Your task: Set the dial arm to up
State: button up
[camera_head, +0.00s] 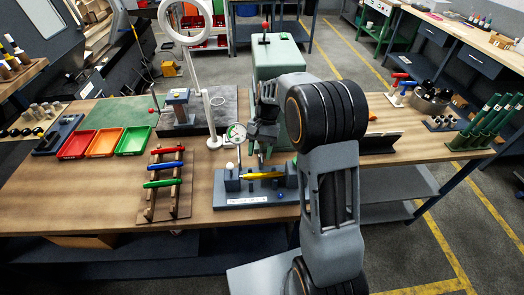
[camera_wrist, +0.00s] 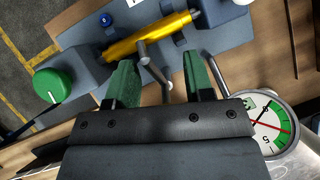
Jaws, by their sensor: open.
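A round dial gauge (camera_head: 236,132) with a white, green-marked face stands over a grey-blue bench fixture (camera_head: 232,200). It also shows at the lower right of the wrist view (camera_wrist: 268,127), with a red needle. A thin grey rod (camera_wrist: 219,76) runs toward the gauge, right of my fingers. A yellow cylinder (camera_wrist: 150,37) lies across the fixture. A short grey lever (camera_wrist: 153,68) with a rounded end shows between my green fingers. My gripper (camera_wrist: 158,62) is open above the fixture. I cannot tell whether it touches the lever, or which rod is the dial arm.
A green knob (camera_wrist: 52,85) is at one end of the fixture. A rack with coloured handles (camera_head: 165,180) stands to its left, beyond it red, orange and green trays (camera_head: 103,156). A ring lamp (camera_head: 186,40) stands behind. Green tubes (camera_head: 490,120) fill a rack at right.

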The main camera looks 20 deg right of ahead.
notch_tip(320, 180, up, 3)
jog(key=shift+w+f+b, duration=0.1)
jog(key=shift+b, duration=0.65)
jog(key=s+r+b, duration=0.3)
jog(key=s+r, duration=0.7)
jog(key=s, duration=0.4)
jog(key=shift+d, duration=0.3)
jog(key=shift+r, duration=0.1)
